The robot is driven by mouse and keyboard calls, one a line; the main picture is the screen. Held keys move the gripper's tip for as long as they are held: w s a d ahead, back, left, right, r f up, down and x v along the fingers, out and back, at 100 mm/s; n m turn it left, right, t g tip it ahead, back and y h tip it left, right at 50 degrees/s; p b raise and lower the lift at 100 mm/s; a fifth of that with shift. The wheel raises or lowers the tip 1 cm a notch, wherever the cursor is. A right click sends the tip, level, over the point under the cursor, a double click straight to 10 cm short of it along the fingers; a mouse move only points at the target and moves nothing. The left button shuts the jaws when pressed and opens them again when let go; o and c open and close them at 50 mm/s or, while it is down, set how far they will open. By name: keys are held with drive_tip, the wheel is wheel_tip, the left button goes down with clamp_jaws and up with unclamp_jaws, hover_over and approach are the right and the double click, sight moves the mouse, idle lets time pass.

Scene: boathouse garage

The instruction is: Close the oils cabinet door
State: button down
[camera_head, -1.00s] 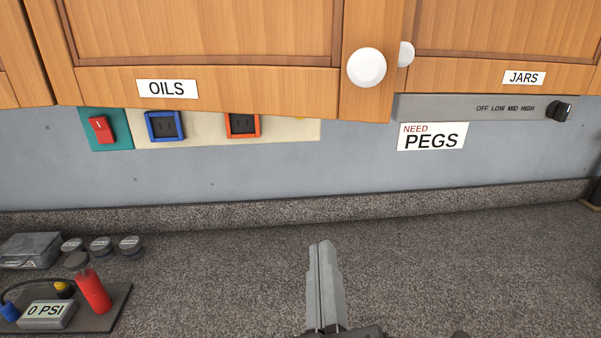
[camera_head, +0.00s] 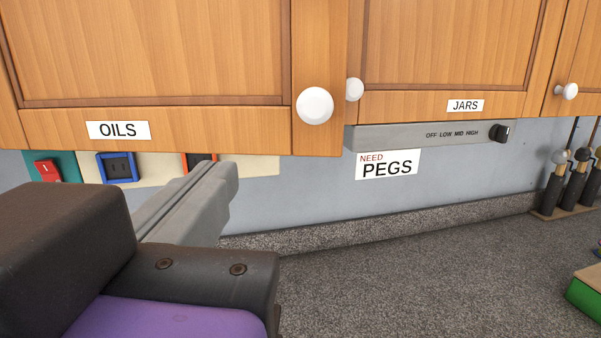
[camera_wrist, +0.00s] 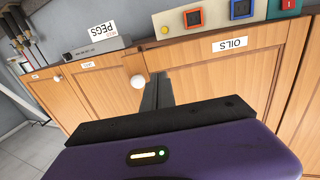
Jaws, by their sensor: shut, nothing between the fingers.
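The wooden oils cabinet door (camera_head: 200,127) carries an OILS label (camera_head: 118,130) and a round white knob (camera_head: 315,105) near its lower right corner. Its right edge stands out in front of the neighbouring jars door, so it looks slightly ajar. In the wrist view, which is upside down, the oils door (camera_wrist: 225,75) and its knob (camera_wrist: 137,82) also show. My gripper (camera_head: 228,172) is shut and empty, its fingertips just under the door's lower edge in the head view. In the wrist view the fingers (camera_wrist: 160,80) appear beside the knob; contact cannot be told.
The jars door (camera_head: 440,45) with its own knob (camera_head: 354,89) adjoins on the right. Below hang a grey control strip (camera_head: 420,135) and a PEGS sign (camera_head: 388,165). The speckled counter (camera_head: 400,275) is mostly clear, with a green object (camera_head: 585,300) at right.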

sight(258, 131)
drive_tip(key=w, duration=1.2)
drive_tip(key=shift+d, duration=0.15)
drive_tip(key=shift+w, duration=0.4)
drive_tip(key=w, duration=0.9)
drive_tip(key=shift+w+a, duration=0.1)
drive_tip(key=shift+a, duration=0.1)
